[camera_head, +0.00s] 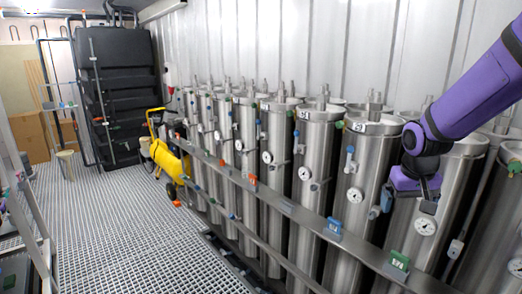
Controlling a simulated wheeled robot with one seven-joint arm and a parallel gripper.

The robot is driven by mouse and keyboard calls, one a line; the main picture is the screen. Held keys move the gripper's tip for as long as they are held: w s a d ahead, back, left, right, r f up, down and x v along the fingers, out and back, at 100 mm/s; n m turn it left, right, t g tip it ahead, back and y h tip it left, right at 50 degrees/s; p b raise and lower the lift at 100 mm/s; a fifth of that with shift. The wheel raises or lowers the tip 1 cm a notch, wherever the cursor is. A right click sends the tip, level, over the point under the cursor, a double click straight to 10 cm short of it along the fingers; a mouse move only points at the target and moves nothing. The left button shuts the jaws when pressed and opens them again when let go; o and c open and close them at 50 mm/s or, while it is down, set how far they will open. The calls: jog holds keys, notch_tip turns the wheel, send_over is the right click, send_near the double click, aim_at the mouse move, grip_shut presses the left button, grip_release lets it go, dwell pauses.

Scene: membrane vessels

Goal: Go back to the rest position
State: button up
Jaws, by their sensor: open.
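My purple arm (470,100) reaches in from the upper right and bends down at a black wrist joint. My gripper (427,203) hangs at the right, pointing down in front of the steel membrane vessels. It is open, and I see nothing held in it. In the picture it lies just above a pressure gauge (425,226) and close to a small blue valve handle (387,198). I cannot tell whether it touches either one.
Upright steel vessels (312,160) stand in rows along the corrugated wall. A metal rail (290,208) with coloured valve tags runs before them. The grated floor (130,235) at left is open.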

jog(key=s+a+r+t, duration=0.1)
jog(key=s+r, duration=0.3)
jog(key=s, duration=0.3)
jog(key=s+a+r+t, duration=0.1)
jog(key=s+a+r, duration=0.1)
jog(key=s+r, duration=0.3)
jog(key=s+a+r+n+t+y, duration=0.1)
jog(key=s+r, duration=0.3)
jog(key=s, duration=0.6)
jog(key=shift+s+a+r, duration=0.15)
jog(key=shift+s+a, duration=0.05)
jog(key=shift+s, duration=0.2)
